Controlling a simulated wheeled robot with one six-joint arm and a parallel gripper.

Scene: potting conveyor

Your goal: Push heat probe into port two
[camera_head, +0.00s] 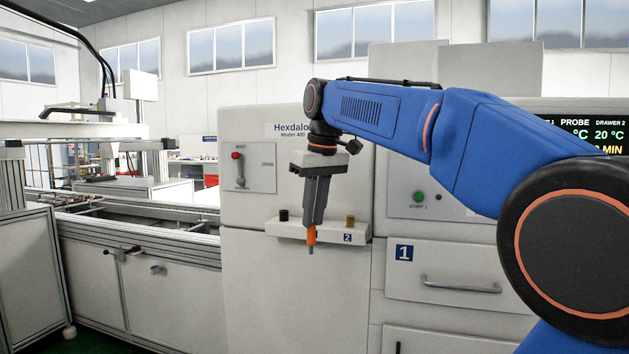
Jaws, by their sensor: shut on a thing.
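The heat probe (311,235) has an orange handle and a thin metal tip that points down. My gripper (313,224) points down and is shut on the probe's upper part. The probe appears in front of a pale ledge (330,236) on the machine front, with its tip below the ledge's lower edge in the picture. A blue label "2" (348,238) is on the ledge's right end. A brass-coloured fitting (350,220) stands above that label, right of my gripper. A black fitting (284,214) stands at the ledge's left end. I cannot tell the gap between probe and ledge.
A lever panel (248,168) is above and left of the ledge. Drawer 1 (455,283) has a protruding handle at right. A conveyor (140,225) runs along the left. A display (590,135) at upper right is partly hidden by my arm.

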